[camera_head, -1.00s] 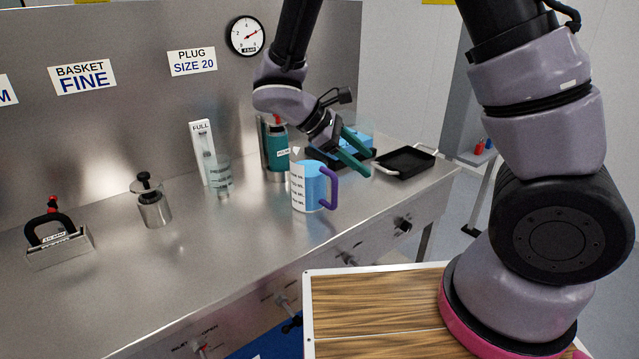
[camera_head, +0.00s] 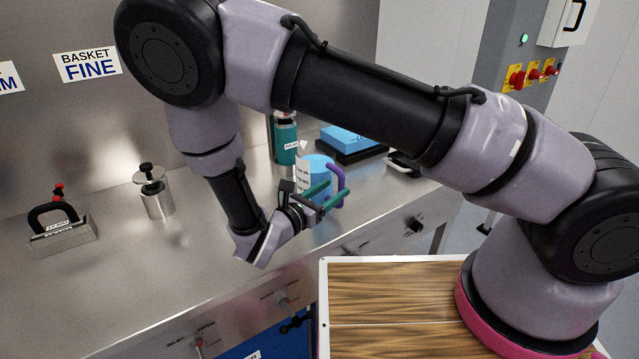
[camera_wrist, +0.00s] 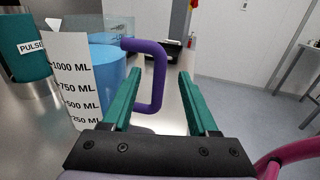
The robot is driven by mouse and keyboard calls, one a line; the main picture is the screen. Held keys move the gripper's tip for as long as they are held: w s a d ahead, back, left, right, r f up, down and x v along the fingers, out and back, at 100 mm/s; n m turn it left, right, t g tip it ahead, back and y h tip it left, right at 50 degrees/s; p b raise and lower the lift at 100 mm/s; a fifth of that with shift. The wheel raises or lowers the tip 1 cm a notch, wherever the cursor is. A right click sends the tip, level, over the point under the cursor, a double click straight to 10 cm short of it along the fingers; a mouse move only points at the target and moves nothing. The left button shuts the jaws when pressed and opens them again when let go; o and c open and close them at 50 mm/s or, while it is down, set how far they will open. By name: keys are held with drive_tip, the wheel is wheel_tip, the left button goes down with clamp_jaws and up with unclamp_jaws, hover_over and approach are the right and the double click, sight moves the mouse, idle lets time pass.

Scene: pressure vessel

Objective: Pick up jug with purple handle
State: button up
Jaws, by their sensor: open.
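The jug (camera_head: 316,170) stands upright on the steel counter, with blue contents and a white volume scale. Its purple handle (camera_head: 338,186) is on its right side. In the wrist view the jug (camera_wrist: 105,72) is at the left and the purple handle (camera_wrist: 157,75) lies between my finger lines, towards the left finger. My gripper (camera_head: 322,199) is open and empty, with two green fingers just in front of the handle. In the wrist view my gripper (camera_wrist: 158,92) points at the handle. Whether a finger touches it, I cannot tell. My gripper covers part of the jug in the head view.
A teal canister (camera_head: 285,140) stands behind the jug, and a blue block on a black tray (camera_head: 350,145) is farther back. A metal weight-like cylinder (camera_head: 155,192) and a black-handled metal block (camera_head: 62,232) stand left.

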drive_tip(key=x, duration=0.7)
drive_tip(key=shift+w, duration=0.1)
clamp_jaws()
idle(1.2)
